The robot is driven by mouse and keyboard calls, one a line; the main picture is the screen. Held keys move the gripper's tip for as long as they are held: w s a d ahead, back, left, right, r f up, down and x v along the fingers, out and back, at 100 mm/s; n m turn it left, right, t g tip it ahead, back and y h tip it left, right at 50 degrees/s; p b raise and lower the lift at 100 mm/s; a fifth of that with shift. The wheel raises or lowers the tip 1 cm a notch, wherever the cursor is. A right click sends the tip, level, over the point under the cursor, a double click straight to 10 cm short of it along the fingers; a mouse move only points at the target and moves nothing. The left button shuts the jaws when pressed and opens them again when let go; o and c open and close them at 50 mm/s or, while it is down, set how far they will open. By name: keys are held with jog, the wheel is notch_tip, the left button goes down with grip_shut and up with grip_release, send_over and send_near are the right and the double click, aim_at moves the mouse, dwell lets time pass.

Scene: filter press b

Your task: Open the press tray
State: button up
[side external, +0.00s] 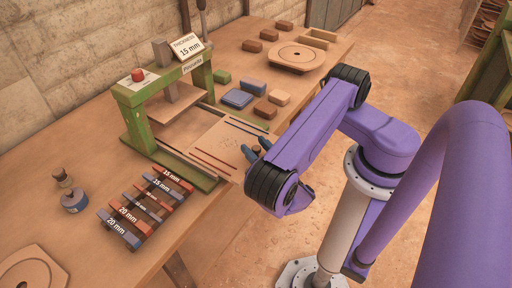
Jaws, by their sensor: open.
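The press (128,98) has a green frame with a red knob on top and a sign reading 15 mm. A pale flat board, seemingly the press tray (216,143), lies between rails and extends from the press toward my arm. Whether it is partly drawn out, I cannot tell. My gripper (257,149) is open at the tray's near right end. Its dark blue fingertips are close to that end; contact cannot be made out. My wrist hides part of the tray's front edge and any handle there.
Several red and blue thickness bars (138,213) lie left of the tray. Coloured blocks (253,87) and a blue square dish (237,98) sit right of the press. A round board (297,56) lies farther back.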

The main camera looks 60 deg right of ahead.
jog(key=v, duration=0.4)
jog(key=shift+s+a, duration=0.2)
jog(key=shift+s, duration=0.1)
notch_tip(320, 180, up, 7)
jog(key=shift+s+d, duration=0.1)
jog(key=s+d+r+m+g+h, duration=0.25)
jog(key=s+m+g, duration=0.45)
jog(key=m+g, duration=0.6)
jog(key=s+a+r+m+g+y, duration=0.3)
jog(key=a+r+m+y, duration=0.1)
jog(key=r+y, duration=0.6)
jog(key=shift+s+m, duration=0.4)
jog(key=shift+m, duration=0.5)
